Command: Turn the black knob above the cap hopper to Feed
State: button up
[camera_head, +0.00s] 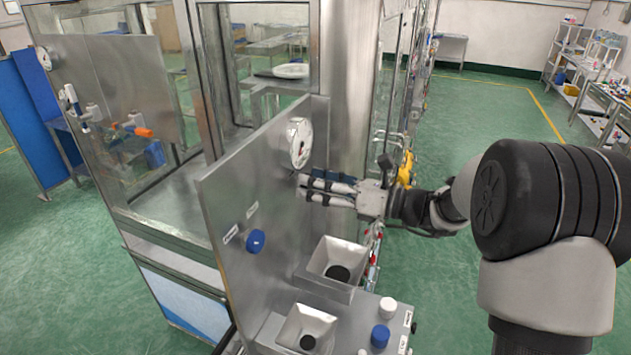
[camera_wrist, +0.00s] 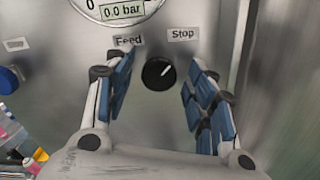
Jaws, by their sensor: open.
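The black knob (camera_wrist: 158,74) sits on the steel panel in the wrist view, below the labels Feed (camera_wrist: 128,40) on its left and Stop (camera_wrist: 183,35) on its right. Its white mark points up and right, toward Stop. My gripper (camera_wrist: 161,67) is open, with one blue-padded finger on each side of the knob; I cannot tell if either touches it. In the head view my gripper (camera_head: 303,187) reaches the panel (camera_head: 225,195) below the gauge and hides the knob. The nearer-to-gripper hopper (camera_head: 357,250) is below it.
A round gauge (camera_head: 300,143) is above my gripper, reading 0.0 bar in the wrist view. A blue knob (camera_head: 256,241) is on the panel to the left.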

jog(key=shift+a, duration=0.2)
jog(key=c, duration=1.1)
jog(key=shift+o, duration=0.2)
jog(key=shift+f+n+b, duration=0.1)
jog(key=shift+n+b, duration=0.2)
jog(key=shift+b, duration=0.2)
jog(key=n+b, duration=1.7)
jog(key=b, duration=0.4)
jog(key=shift+s, duration=0.1)
jog(key=shift+n+b, duration=0.3)
